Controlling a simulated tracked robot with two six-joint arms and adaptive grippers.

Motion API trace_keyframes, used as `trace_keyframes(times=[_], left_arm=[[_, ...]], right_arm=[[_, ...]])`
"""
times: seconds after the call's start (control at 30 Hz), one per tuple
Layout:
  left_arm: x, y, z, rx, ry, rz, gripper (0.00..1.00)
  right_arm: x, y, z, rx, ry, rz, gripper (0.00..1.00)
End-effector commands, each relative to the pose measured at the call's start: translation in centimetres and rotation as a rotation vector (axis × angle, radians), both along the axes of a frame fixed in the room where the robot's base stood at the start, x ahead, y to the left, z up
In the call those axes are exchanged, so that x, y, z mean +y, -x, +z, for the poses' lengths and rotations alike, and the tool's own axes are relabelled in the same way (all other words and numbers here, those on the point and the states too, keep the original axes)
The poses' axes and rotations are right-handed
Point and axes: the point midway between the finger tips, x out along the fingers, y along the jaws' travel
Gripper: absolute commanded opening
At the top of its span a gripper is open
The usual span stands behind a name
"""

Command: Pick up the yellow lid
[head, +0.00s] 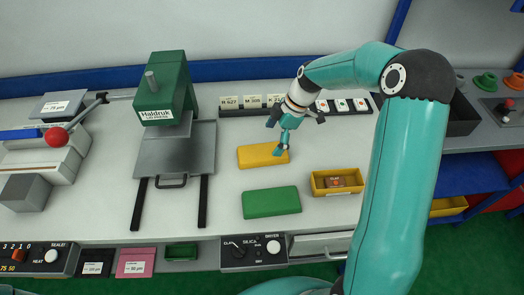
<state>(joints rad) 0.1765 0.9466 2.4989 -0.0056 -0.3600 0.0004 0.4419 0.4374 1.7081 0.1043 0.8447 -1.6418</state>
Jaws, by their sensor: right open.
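The yellow lid (260,156) lies flat on the white bench near its middle, behind the green lid (271,202). My right gripper (281,150) points down over the right end of the yellow lid, with its fingers open. A fingertip overlaps the lid's right end in the head view; I cannot tell whether it touches. My left gripper is not in view.
An open yellow box (338,182) with a small brown item stands to the right. A green Haldruk press (168,95) with a grey plate stands left. A rack of labelled cards (240,107) lies behind. Bare bench surrounds the lids.

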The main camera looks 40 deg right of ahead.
Motion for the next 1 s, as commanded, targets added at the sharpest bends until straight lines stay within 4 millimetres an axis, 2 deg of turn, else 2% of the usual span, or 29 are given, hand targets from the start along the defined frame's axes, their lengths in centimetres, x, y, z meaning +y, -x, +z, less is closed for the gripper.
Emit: trace_keyframes(times=[0.27, 0.4, 0.57, 0.83, 1.0], left_arm=[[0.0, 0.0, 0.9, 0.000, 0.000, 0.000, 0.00], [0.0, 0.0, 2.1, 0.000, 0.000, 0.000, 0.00], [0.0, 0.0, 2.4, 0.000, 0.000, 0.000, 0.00], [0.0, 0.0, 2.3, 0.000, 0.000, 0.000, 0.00], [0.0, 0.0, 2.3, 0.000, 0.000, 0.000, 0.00]], right_arm=[[0.9, -0.5, -1.5, 0.004, -0.002, 0.003, 1.00], [1.8, -1.1, -3.2, 0.005, -0.002, 0.003, 1.00], [2.3, -1.4, -5.0, 0.003, 0.000, 0.002, 1.00], [2.4, -1.5, -5.4, 0.000, 0.001, 0.002, 1.00], [2.4, -1.5, -5.3, -0.001, 0.000, 0.002, 0.72]])
